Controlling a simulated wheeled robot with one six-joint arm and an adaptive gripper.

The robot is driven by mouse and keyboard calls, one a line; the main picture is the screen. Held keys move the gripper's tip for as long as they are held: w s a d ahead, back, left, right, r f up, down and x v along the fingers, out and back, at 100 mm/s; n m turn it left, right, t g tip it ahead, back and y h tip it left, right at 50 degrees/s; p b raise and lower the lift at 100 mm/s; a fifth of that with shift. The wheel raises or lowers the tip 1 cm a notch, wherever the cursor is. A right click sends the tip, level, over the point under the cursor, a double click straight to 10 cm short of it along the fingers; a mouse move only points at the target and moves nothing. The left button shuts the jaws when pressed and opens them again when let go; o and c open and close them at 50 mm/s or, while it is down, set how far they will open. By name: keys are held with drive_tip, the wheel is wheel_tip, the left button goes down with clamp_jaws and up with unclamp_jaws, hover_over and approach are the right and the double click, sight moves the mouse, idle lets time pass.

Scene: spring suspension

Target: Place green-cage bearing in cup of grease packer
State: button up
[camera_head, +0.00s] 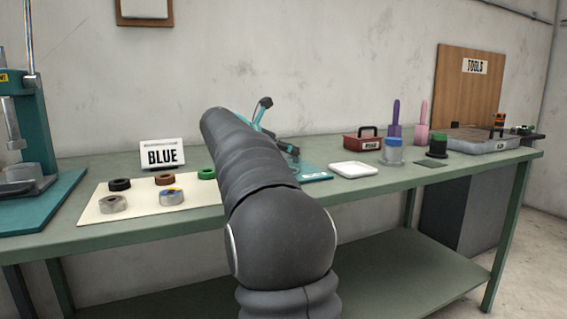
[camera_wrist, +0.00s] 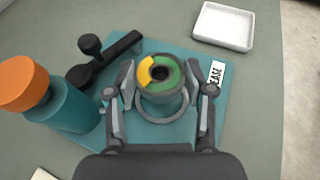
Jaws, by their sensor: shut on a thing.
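The green-cage bearing (camera_wrist: 159,73), a ring with green and yellow parts and a dark hole, sits between the fingers of my gripper (camera_wrist: 159,82) in the wrist view. My gripper is shut on it. The round grey cup (camera_wrist: 165,112) of the grease packer shows just below the bearing, overlapping it in the picture; I cannot tell whether they touch. The packer has a teal base (camera_wrist: 205,125) and a black lever (camera_wrist: 118,50). In the head view my arm hides the gripper and bearing, and only part of the grease packer (camera_head: 264,112) shows.
An orange-topped teal cylinder (camera_wrist: 50,100) stands close left of the gripper. A white tray (camera_wrist: 223,26) lies at upper right. In the head view, a cream mat (camera_head: 138,213) with several rings lies left of my arm, and jars and a red box (camera_head: 362,139) stand right.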

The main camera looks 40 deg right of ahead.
drive_tip(key=shift+f+b, duration=0.3)
drive_tip(key=shift+f, duration=1.65)
drive_tip(key=shift+f, duration=0.1)
drive_tip(key=shift+f, duration=0.15)
drive_tip(key=o, duration=1.3)
drive_tip(key=shift+r, duration=0.35)
drive_tip(key=shift+a, duration=0.4)
drive_tip(key=v, duration=1.1)
drive_tip(key=shift+s+a, duration=0.1)
drive_tip(key=shift+s, duration=0.05)
